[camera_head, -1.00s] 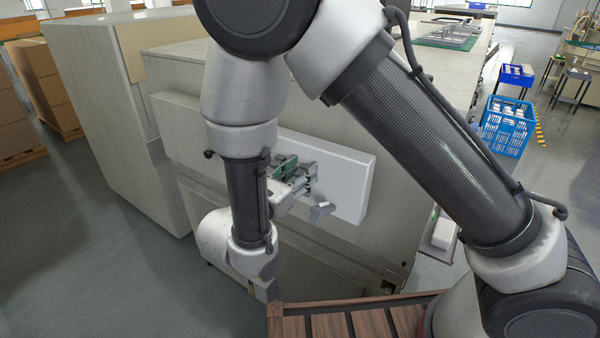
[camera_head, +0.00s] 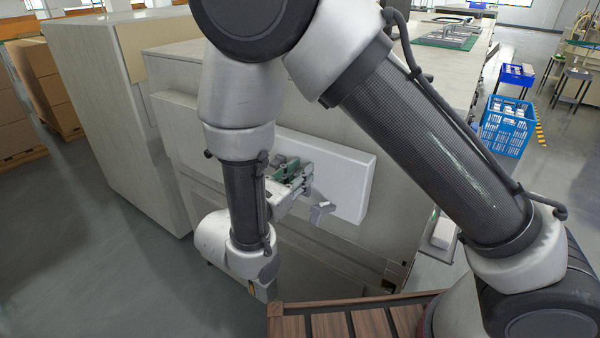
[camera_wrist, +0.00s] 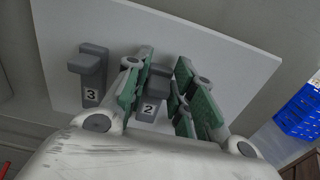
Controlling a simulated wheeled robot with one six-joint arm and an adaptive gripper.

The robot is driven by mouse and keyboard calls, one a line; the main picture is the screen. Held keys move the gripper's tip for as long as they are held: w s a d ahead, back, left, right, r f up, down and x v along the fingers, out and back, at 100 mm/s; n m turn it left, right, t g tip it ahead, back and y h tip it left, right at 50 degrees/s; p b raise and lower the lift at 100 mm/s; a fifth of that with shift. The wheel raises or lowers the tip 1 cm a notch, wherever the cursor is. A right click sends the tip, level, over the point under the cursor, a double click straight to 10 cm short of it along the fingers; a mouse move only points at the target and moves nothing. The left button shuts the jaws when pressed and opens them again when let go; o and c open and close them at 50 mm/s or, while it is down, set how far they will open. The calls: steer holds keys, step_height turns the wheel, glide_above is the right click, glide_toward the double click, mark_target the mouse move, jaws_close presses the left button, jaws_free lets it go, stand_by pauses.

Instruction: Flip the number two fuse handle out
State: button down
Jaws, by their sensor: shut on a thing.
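The number two fuse handle (camera_wrist: 151,108) is a grey block with a "2" label on a white panel. In the wrist view it stands between the green-padded fingers of my gripper (camera_wrist: 163,66), which is shut on it. The fingers hide part of its sides. The grey number three handle (camera_wrist: 92,75) is to the left, outside the fingers, and sticks out from the panel. In the head view my gripper (camera_head: 291,173) is at the front of the white panel (camera_head: 350,185), and the number two handle cannot be made out there.
The panel is on the side of a large beige cabinet (camera_head: 170,70). A slatted wooden surface (camera_head: 345,322) lies below my arm. A blue crate (camera_head: 507,125) stands at the right, and stacked cartons (camera_head: 45,85) are at the far left. Open floor lies at the lower left.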

steer(key=s+a+f+t+h, duration=0.1)
steer(key=s+a+f+t, duration=0.1)
steer(key=f, duration=0.4)
steer(key=shift+s+a+f+h, duration=0.4)
steer(key=shift+s+a, duration=0.15)
steer(key=shift+s, duration=0.5)
steer(key=c, duration=1.3)
jaws_free()
steer(key=shift+w, duration=0.1)
